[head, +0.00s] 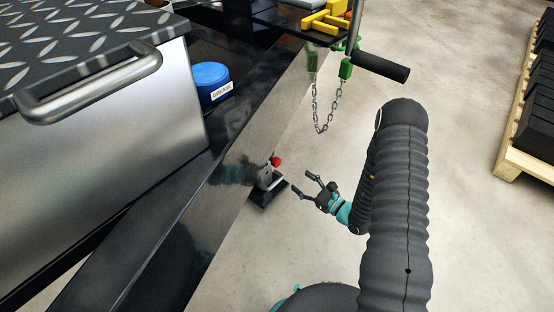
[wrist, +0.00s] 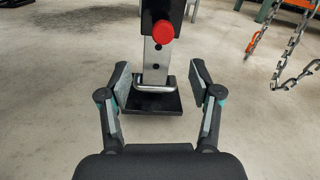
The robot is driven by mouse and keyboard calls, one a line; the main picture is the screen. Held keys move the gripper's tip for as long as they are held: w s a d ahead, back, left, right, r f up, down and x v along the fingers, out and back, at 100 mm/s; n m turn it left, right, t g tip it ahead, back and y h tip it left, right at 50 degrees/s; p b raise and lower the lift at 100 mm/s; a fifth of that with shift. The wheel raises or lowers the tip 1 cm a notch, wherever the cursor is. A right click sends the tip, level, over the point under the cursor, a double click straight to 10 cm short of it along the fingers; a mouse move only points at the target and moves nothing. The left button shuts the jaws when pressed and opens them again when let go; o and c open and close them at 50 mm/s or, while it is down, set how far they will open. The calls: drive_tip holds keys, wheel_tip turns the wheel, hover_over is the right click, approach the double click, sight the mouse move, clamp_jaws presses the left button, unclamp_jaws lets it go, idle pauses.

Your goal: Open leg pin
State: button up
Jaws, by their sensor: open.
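The leg pin shows in the wrist view as a red round knob (wrist: 162,32) on the dark sleeve of a leg. A silver bent bar (wrist: 155,87) sits lower on the steel leg (wrist: 157,60), between my fingers in the picture. The leg stands on a black foot plate (wrist: 150,104). In the head view the red knob (head: 276,161) shows beside the black trailer frame. My gripper (head: 301,184) is open and empty, just right of the leg and apart from it in the head view. In the wrist view my gripper (wrist: 160,82) has its fingers spread on either side of the leg.
A chain (head: 322,112) hangs from the trailer frame behind the leg. A black crank handle (head: 380,66) juts out above it. A metal toolbox (head: 100,130) and a blue grease tub (head: 210,80) are at left. A pallet (head: 528,165) is at far right. The floor between is clear.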

sight(278, 163)
drive_tip(key=x, duration=1.3)
drive_tip(key=shift+w+d, duration=0.1)
drive_tip(key=shift+w, duration=0.1)
clamp_jaws()
